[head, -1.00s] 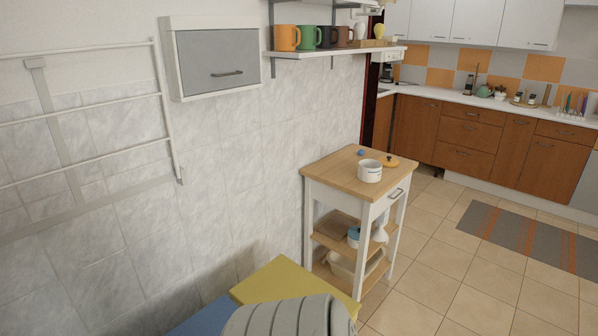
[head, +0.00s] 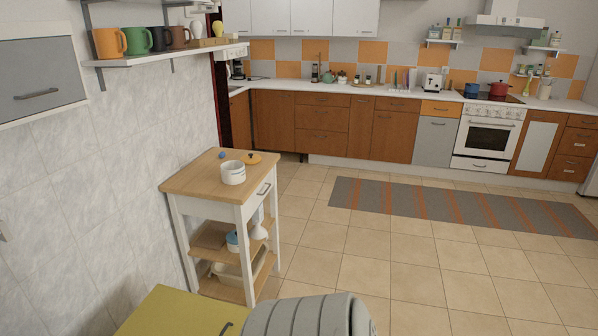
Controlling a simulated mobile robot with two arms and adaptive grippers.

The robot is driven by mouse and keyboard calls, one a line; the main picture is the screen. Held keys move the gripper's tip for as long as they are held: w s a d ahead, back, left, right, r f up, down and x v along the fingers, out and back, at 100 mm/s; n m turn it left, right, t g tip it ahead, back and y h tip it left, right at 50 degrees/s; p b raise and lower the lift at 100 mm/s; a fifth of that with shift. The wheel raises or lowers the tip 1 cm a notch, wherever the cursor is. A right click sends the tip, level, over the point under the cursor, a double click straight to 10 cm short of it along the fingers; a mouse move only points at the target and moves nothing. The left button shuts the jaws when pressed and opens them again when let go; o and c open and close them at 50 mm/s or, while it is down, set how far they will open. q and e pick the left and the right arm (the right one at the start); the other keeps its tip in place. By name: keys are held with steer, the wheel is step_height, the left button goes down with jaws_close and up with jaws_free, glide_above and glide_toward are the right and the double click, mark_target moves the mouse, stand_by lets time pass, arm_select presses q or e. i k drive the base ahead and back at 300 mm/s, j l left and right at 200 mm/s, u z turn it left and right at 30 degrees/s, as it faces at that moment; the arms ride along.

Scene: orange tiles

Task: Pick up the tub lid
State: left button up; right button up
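A round orange lid (head: 252,158) with a small knob lies flat on the wooden top of the kitchen cart (head: 192,182) in the head view. It looks like the tub lid. A white tub (head: 232,173) stands on the cart top just in front of it, apart or nearly so; its top seems uncovered. A small blue object (head: 222,155) lies left of the lid. Neither of my grippers shows in the head view.
The cart's lower shelves hold a basket and other items. A yellow-topped piece of furniture (head: 175,314) stands nearer, at the bottom. A shelf with several mugs (head: 109,43) is on the left wall. Tiled floor (head: 350,270) right of the cart is clear, with a striped rug (head: 440,203) beyond.

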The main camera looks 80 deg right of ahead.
mark_target(250, 159)
steer(key=l+z, duration=0.2)
steer(key=z, duration=2.05)
steer(key=u, duration=0.4)
steer(key=i+l+u, duration=0.4)
steer(key=l+u, duration=0.2)
steer(key=i+l+u, duration=0.15)
steer(key=u, duration=0.15)
steer(key=i+l+u, duration=0.1)
steer(key=l+u, duration=0.2)
steer(key=l, duration=0.2)
